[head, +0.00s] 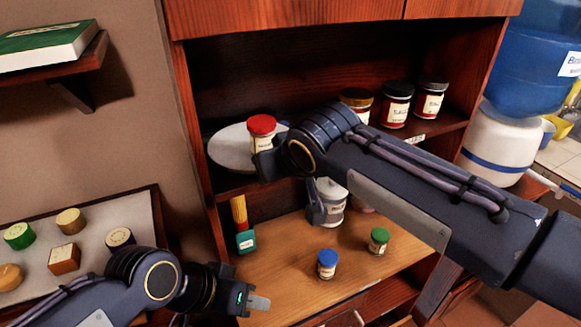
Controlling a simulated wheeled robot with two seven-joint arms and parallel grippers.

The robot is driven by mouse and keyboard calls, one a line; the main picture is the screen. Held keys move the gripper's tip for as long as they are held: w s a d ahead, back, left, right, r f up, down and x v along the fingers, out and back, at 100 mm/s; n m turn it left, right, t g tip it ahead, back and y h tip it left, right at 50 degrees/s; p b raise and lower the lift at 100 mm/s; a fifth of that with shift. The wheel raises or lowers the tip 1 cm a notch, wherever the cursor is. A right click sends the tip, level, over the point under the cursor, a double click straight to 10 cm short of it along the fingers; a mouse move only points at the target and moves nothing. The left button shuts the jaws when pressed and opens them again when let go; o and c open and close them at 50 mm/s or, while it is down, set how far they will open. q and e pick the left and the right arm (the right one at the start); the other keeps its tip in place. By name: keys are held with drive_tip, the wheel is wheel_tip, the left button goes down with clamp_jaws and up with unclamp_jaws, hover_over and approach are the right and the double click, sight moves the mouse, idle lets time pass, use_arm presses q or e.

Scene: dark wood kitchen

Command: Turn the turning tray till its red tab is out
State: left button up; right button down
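A pale round tray (226,150), which looks like the turning tray, sits on the upper shelf of the cabinet. A jar with a red lid (262,125) stands at its right part. I see no red tab on the visible rim; my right arm hides the tray's right side. My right arm crosses in from the right, and its dark end parts are beside the red-lidded jar; whether they touch it, and its fingers' state, I cannot tell. My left gripper (258,303) is low in front of the cabinet, apart from the tray, with nothing visible at its tip; its finger gap is not clear.
Jars with dark lids (397,104) stand right on the upper shelf. Below are a white-labelled jar (331,204), a blue-lidded jar (327,264), a green-lidded jar (379,241) and a teal-based item (245,241). A board (143,213) with several small items is at left.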

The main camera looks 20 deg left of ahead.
idle(0.5)
drive_tip(key=c, duration=1.3)
unclamp_jaws()
drive_tip(key=b+v, duration=0.1)
drive_tip(key=v, duration=0.6)
drive_tip(key=shift+s+d+r, duration=0.15)
drive_tip(key=shift+s+r, duration=0.1)
drive_tip(key=shift+s, duration=0.05)
